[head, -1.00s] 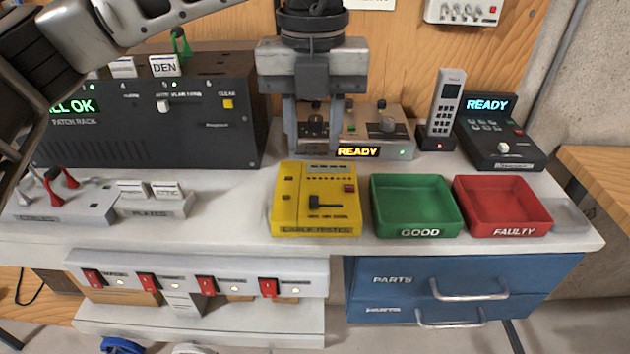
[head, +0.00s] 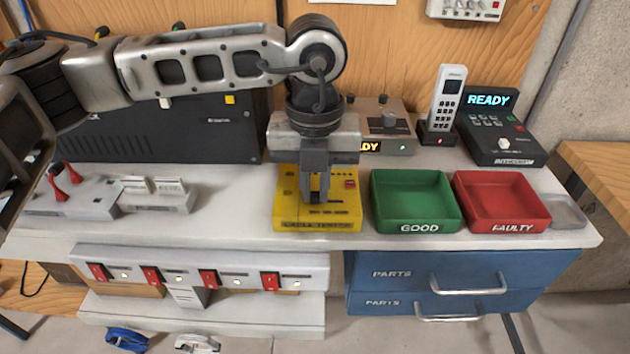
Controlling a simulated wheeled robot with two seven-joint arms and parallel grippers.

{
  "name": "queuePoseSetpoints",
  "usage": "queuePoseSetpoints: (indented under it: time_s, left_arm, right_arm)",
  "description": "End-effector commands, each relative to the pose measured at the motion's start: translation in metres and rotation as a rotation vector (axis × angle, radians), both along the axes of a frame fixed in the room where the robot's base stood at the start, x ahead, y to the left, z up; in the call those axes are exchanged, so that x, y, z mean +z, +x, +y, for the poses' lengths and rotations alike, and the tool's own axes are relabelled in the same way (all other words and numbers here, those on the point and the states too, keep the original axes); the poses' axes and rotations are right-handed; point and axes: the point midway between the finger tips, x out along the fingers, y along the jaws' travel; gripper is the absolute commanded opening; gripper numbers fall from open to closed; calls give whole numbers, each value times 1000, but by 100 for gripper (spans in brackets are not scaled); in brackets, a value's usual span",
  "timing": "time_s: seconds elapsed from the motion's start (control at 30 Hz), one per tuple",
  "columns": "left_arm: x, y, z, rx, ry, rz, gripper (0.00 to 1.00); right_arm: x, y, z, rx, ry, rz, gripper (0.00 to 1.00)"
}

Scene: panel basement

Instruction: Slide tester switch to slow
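The yellow cable tester (head: 345,217) lies on the bench, left of the green tray. My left gripper (head: 317,198) points down over the middle of the tester, at the place of its dark slide switch. Its fingers are close together, and their tips are at the switch's height. The switch knob is mostly hidden between and behind the fingertips, so its exact position along the slot is hard to tell. The gripper also covers much of the tester's upper face and the switch labels are not readable. My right gripper is not in view.
The green GOOD tray (head: 415,202) and red FAULTY tray (head: 502,202) stand empty right of the tester. Behind are a small READY-lit box (head: 385,125), a handset (head: 446,105) and a dark keypad unit (head: 500,128).

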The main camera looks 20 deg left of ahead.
Motion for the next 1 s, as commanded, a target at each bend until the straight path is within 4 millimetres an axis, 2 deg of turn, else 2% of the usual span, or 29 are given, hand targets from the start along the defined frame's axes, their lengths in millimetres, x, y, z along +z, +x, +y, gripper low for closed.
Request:
queuePoseSetpoints:
  time_s: [0.2,0.5,0.77,0.8,0.87,0.9,1.0]
  left_arm:
    - [0,1,-2,-1,0,0,0]
    - [0,11,-38,-1,-1,-2,0]
    - [1,12,-40,-1,-6,-5,0]
    - [1,12,-40,-1,-6,-5,15]
    - [2,12,-40,-1,-6,-5,31]
    - [1,12,-40,-1,-5,-4,35]
    - [1,12,-40,-1,-3,-3,35]
  right_arm:
    - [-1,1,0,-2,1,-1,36]
    - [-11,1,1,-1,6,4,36]
    - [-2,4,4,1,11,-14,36]
    - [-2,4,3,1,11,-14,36]
    - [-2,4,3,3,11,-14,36]
    - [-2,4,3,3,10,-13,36]
    - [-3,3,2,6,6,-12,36]
